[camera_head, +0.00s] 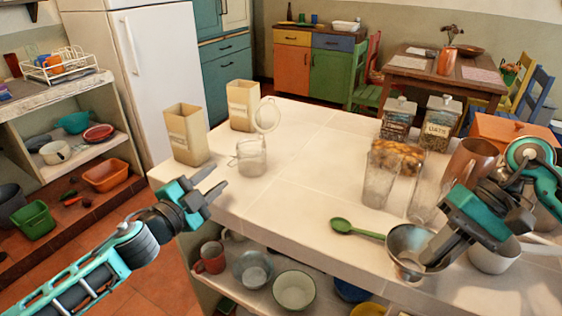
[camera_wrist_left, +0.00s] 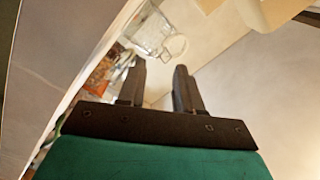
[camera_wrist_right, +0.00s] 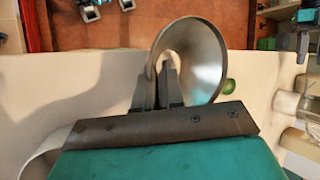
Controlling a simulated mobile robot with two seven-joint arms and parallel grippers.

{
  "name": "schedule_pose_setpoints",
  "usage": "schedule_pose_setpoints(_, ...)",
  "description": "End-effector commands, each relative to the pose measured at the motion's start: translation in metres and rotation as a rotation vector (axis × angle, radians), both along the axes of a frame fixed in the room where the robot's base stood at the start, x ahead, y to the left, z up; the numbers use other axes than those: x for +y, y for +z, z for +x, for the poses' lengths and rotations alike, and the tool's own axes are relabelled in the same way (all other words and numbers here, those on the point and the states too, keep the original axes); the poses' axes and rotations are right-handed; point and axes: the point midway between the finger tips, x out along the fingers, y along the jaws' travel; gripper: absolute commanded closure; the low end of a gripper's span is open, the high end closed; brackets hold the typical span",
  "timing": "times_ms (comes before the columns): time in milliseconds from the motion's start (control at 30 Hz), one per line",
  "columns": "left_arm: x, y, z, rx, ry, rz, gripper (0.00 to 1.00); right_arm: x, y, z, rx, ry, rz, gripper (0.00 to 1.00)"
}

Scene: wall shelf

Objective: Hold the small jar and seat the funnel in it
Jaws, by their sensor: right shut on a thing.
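The small jar (camera_head: 251,160) is clear glass and stands upright on the counter at the left, its round lid (camera_head: 267,115) swung open above it. The jar (camera_wrist_left: 148,30) also shows beyond the fingertips in the left wrist view. My left gripper (camera_head: 218,179) is open and empty, in front of and left of the jar, apart from it. The metal funnel (camera_head: 408,240) is held at the counter's front right by my right gripper (camera_head: 428,260), shut on its rim. In the right wrist view the funnel (camera_wrist_right: 206,58) shows its wide mouth; its spout is hidden there.
Two beige canisters (camera_head: 187,135) (camera_head: 242,105) stand behind the jar. A green spoon (camera_head: 357,229) lies left of the funnel. Tall glass containers (camera_head: 379,182), one topped with brown food, and filled jars (camera_head: 437,127) stand behind. The counter's middle (camera_head: 300,170) is clear.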

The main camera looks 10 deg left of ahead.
Motion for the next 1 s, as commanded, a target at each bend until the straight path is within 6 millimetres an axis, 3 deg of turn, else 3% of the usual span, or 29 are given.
schedule_pose_setpoints(400, -0.02, 0.001, 0.055, -0.002, 0.0, 0.0, 0.66, 0.0, 0.003, 0.0, 0.0, 0.0, 0.0, 1.0)
schedule_pose_setpoints(867, -0.024, 0.0, 0.065, 0.0, -0.001, 0.0, 0.66, 0.0, 0.003, 0.0, 0.0, 0.0, 0.0, 1.0)
schedule_pose_setpoints(1000, -0.024, 0.0, 0.065, 0.0, -0.001, 0.0, 0.78, 0.0, 0.003, 0.0, 0.0, 0.0, 0.0, 1.0)
